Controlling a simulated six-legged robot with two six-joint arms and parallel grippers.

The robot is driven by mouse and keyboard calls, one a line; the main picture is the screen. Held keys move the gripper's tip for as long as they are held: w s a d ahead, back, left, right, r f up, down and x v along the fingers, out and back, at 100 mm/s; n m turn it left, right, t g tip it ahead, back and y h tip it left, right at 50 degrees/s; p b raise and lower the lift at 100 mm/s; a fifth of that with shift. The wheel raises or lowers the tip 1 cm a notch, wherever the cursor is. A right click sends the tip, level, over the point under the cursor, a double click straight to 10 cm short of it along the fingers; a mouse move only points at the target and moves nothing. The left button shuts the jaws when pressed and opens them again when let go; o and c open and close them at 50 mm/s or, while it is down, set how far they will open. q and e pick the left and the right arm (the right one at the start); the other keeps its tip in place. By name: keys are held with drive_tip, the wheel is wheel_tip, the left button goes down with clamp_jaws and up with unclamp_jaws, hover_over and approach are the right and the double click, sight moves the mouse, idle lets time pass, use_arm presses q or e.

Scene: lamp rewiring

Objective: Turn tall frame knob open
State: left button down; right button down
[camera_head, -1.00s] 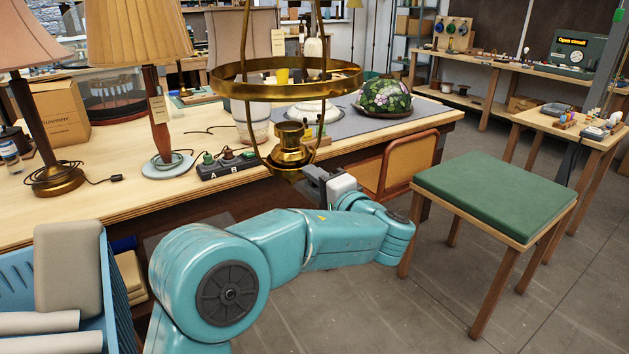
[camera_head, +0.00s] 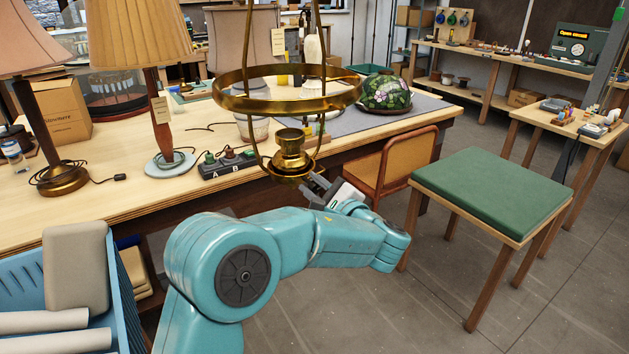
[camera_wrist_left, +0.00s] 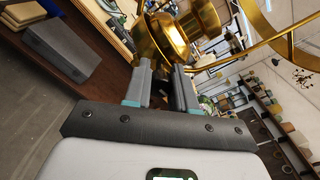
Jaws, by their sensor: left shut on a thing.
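The tall brass frame (camera_head: 290,153) hangs over the bench edge, with a wide ring (camera_head: 240,103) around its upright bars and a brass socket cup low in the middle. My left gripper (camera_head: 314,188) reaches in from below right and is shut at the cup's underside. In the left wrist view, the brass frame (camera_wrist_left: 165,38) fills the top middle, just beyond my left fingertips (camera_wrist_left: 164,72). The knob is hidden between the fingers, so its turn angle cannot be seen. My right gripper is not in view.
The workbench (camera_head: 120,207) behind holds lamps, a socket strip marked A and B (camera_head: 227,164) and a floral glass shade (camera_head: 384,94). An orange-backed chair (camera_head: 405,160) and a green-topped stool (camera_head: 490,190) stand at right. A blue crate (camera_head: 122,290) is at lower left.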

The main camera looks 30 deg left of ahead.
use_arm(q)
drive_tip(key=shift+m+p, duration=0.4)
drive_tip(key=shift+m, duration=0.4)
drive_tip(key=shift+f, duration=0.1)
drive_tip(key=c, duration=0.9)
unclamp_jaws()
drive_tip(key=b+v, duration=0.2)
drive_tip(key=v, duration=1.4)
drive_tip(key=shift+d+b, duration=0.2)
drive_tip(key=shift+b, duration=0.1)
